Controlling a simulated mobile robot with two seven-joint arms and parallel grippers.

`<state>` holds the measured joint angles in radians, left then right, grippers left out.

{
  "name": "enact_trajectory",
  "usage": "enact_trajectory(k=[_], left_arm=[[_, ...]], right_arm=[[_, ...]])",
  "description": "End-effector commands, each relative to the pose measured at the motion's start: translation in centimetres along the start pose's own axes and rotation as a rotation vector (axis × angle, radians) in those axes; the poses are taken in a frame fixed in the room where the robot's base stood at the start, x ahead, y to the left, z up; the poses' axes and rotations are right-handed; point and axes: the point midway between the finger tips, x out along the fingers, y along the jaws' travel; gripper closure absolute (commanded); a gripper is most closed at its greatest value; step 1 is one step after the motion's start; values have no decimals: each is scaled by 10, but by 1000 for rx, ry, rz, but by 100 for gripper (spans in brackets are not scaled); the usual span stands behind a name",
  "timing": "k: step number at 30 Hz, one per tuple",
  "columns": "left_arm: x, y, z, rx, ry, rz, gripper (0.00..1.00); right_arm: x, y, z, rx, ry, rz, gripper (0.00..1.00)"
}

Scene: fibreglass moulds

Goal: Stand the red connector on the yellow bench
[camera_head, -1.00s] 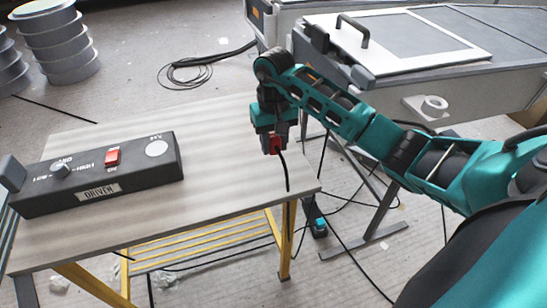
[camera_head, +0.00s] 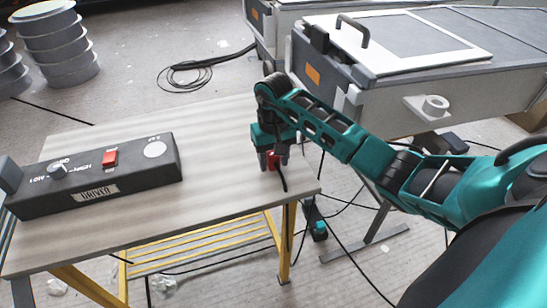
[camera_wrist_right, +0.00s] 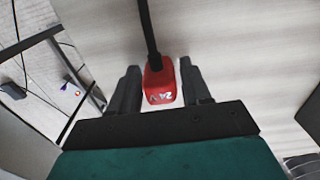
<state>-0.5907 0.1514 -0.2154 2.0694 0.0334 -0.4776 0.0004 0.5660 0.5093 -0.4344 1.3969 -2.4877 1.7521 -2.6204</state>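The red connector (camera_head: 271,160) is near the right end of the bench, at my right gripper (camera_head: 275,161). The bench (camera_head: 215,135) has a pale wood-grain top on a yellow frame. In the right wrist view the connector (camera_wrist_right: 160,84) shows a "24V" mark and a black cable leaving it. My right gripper's two dark fingers (camera_wrist_right: 160,88) stand on either side of it, with narrow gaps showing. The connector looks upright at the bench top; its contact with the top is hidden. My left gripper is not in view.
A dark control box (camera_head: 95,175) with a red switch, knob and white disc lies on the bench's left part. The bench middle is clear. A grey machine (camera_head: 390,60) stands behind at right. Black cables run over the floor below the bench's right end.

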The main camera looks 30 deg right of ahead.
Motion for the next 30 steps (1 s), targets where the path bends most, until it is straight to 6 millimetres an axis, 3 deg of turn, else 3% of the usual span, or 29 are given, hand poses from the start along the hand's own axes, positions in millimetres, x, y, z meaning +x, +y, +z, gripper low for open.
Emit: enact_trajectory(k=[4, 14, 30], left_arm=[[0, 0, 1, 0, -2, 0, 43], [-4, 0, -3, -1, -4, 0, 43], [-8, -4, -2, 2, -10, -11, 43]], right_arm=[[0, 0, 0, 0, -1, 0, 39], [-6, 0, 1, 2, -2, -2, 39], [-109, 1, -1, 1, 2, 0, 39]])
